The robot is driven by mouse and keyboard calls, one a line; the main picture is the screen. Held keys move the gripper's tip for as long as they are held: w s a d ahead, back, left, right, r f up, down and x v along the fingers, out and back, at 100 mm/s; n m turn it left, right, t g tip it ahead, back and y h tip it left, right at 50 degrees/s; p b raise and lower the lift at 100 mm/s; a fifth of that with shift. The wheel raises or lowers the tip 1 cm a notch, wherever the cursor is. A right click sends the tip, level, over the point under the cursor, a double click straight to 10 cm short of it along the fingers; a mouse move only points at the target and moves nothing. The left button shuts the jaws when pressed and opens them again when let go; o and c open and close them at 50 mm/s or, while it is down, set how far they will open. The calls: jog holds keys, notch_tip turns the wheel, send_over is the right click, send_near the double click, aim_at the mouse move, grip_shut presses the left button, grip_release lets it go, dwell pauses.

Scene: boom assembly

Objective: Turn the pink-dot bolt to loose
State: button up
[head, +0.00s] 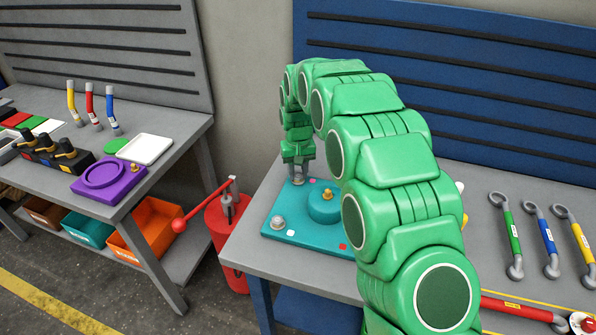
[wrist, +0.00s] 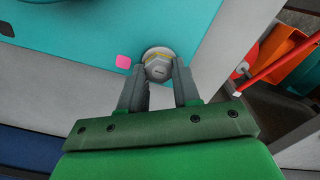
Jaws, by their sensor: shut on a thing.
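The pink-dot bolt (wrist: 158,66) is a grey hex head on a round washer at the edge of the teal plate (wrist: 70,22). The pink square mark (wrist: 123,62) lies just left of it in the wrist view. My gripper (wrist: 160,82) has its two grey fingers on either side of the bolt head and is shut on it. In the head view my gripper (head: 298,176) points straight down at the back left of the teal plate (head: 295,236). The bolt is mostly hidden there by the fingers. A pink mark (head: 312,181) shows beside them.
The plate also bears a round teal boss with a brass fitting (head: 326,196) and another grey bolt (head: 278,222) at the front left. A red canister with a lever (head: 228,218) stands left of the bench. Wrenches (head: 545,240) lie at the right.

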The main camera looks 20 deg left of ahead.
aim_at(298, 175)
jog(key=shift+f, duration=0.1)
jog(key=o, duration=1.1)
jog(key=shift+c, duration=0.2)
notch_tip(298, 175, up, 8)
jog(key=shift+f, duration=0.1)
jog(key=shift+d, duration=0.1)
